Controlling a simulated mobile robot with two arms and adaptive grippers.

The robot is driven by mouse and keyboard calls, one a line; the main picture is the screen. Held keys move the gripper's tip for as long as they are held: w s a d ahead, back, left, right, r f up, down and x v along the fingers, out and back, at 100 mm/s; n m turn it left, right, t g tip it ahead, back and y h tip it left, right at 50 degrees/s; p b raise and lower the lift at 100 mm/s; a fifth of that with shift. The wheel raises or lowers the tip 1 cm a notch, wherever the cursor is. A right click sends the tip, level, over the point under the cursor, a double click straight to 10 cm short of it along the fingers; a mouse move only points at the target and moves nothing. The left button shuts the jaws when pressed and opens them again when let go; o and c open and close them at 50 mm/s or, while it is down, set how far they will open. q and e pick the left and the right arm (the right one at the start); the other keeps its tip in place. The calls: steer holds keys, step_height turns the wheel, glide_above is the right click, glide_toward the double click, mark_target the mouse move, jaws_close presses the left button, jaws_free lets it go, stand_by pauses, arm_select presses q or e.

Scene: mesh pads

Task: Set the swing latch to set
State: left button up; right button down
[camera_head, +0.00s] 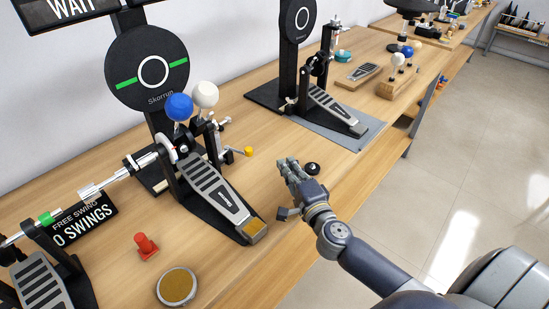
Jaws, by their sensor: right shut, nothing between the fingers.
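A drum pedal (220,195) with a grey ribbed footboard stands on the wooden table, with blue (179,107) and white (204,94) round beaters above it. A small lever with a yellow tip (248,151) sticks out on its right side; I cannot tell for sure whether this is the swing latch. My right gripper (286,168) is shut and empty, right of the pedal and apart from the yellow tip. My left gripper is not in view.
A sign reading "FREE SWING 0 SWINGS" (84,219), a red peg (145,246) and a round brown-topped disc (177,287) are at the left front. Another pedal (335,108) stands farther back on a grey mat (355,137).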

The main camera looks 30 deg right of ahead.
steer(key=w, duration=0.6)
steer(key=w+d, duration=0.1)
steer(key=w, duration=0.3)
steer(key=a, duration=0.1)
steer(key=s+a, duration=0.1)
steer(key=shift+a, duration=0.4)
steer(key=shift+s+a, duration=0.3)
steer(key=shift+a, duration=0.3)
steer(key=shift+w, duration=0.1)
steer(key=shift+p, duration=0.35)
